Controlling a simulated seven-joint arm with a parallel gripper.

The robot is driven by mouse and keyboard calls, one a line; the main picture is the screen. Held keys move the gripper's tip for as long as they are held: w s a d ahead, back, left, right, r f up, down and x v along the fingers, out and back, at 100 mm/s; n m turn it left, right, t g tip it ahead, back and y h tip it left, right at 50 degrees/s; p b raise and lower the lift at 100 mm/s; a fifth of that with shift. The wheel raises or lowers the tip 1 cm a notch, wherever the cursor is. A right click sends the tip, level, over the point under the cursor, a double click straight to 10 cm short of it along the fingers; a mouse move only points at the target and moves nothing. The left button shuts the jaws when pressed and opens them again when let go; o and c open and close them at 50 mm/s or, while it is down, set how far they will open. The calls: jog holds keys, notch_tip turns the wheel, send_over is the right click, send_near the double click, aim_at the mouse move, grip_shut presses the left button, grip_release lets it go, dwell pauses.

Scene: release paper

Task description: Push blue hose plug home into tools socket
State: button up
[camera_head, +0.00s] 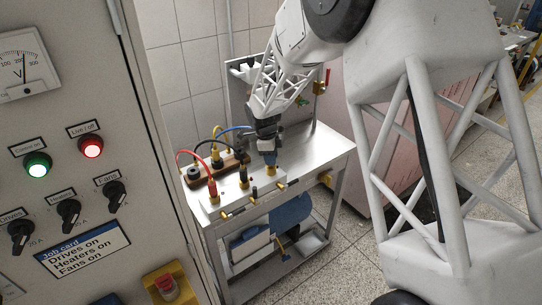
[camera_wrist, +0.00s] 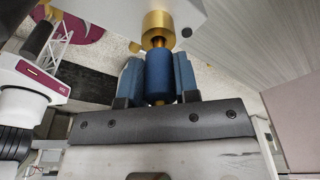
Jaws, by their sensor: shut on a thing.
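My gripper (camera_wrist: 158,85) is shut on the blue hose plug (camera_wrist: 158,72), with a blue-padded finger on each side of it. A brass socket (camera_wrist: 159,22) lies straight beyond the plug in the wrist view. The plug's narrow brass tip reaches the socket's mouth, and a short length of it shows between the blue body and the socket. How deep the tip sits is hidden. The socket's label is not readable.
The steel bench (camera_head: 318,148) is clear to the right. Left of my gripper, a red hose (camera_head: 194,153), a black one and a yellow one arch over a wooden rack (camera_head: 201,176). A red-handled valve (camera_head: 321,85) stands behind. A control cabinet (camera_head: 75,120) fills the left.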

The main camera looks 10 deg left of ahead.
jog(key=shift+f, duration=0.75)
jog(key=o, duration=1)
jog(key=shift+a+r, duration=0.2)
jog(key=shift+r, duration=1.05)
jog(key=shift+a+r, duration=0.2)
jog(key=shift+r, duration=1.05)
jog(key=shift+a+r, duration=0.2)
jog(key=shift+r, duration=1.15)
